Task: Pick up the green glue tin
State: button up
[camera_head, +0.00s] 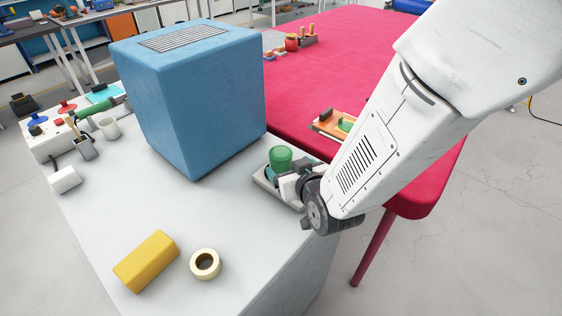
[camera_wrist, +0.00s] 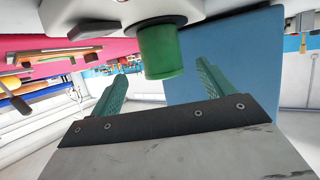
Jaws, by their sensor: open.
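In the wrist view the tin (camera_wrist: 161,52) looks upside down and sits just beyond and between the two teal fingertips. My gripper (camera_head: 293,176) is low at the tin's near right side in the head view, partly hidden by my own wrist. In the wrist view my gripper (camera_wrist: 162,72) is open, with nothing between its fingers; whether a finger touches the tin I cannot tell.
A large blue box (camera_head: 190,95) stands close behind and left of the tin. A yellow block (camera_head: 146,261) and a tape roll (camera_head: 205,264) lie at the front. A mug (camera_head: 109,128) and tools are at the left. The red table (camera_head: 350,60) lies beyond. The worktop's middle is clear.

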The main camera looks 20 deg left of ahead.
jog(key=x, duration=0.7)
jog(key=shift+s+f, duration=0.1)
jog(key=shift+f, duration=0.25)
jog(key=c, duration=1.4)
jog(key=shift+r, duration=0.1)
